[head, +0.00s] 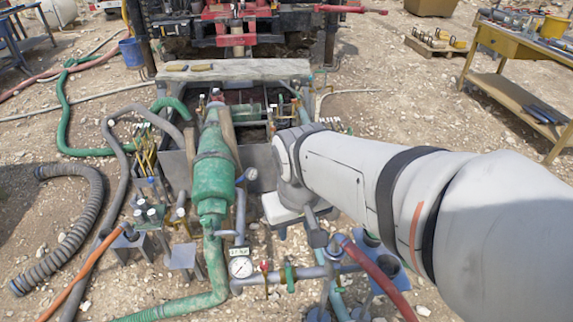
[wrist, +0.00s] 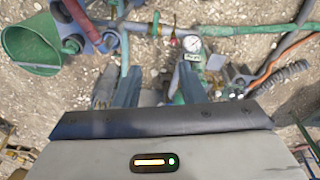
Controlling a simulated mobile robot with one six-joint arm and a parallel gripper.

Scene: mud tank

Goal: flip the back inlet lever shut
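My gripper shows in the wrist view (wrist: 160,70) with its two dark fingers apart and nothing clearly held between them. In the head view my arm comes in from the right, and its wrist hides part of the tank behind it. A red-handled lever (head: 265,267) and a green-handled lever (head: 289,277) stand on the front pipe beside the pressure gauge (head: 241,267). In the wrist view the red lever (wrist: 174,38) and the green lever (wrist: 155,25) are beyond the fingertips, apart from them. I cannot tell which lever is the back inlet lever.
A large green cylinder (head: 212,170) lies along the tank. Yellow-handled levers (head: 146,150) stand at its left. A red hose (head: 380,277) and a green funnel (wrist: 30,45) are near the pipework. A workbench (head: 525,45) stands at the right. Hoses cross the gravel at left.

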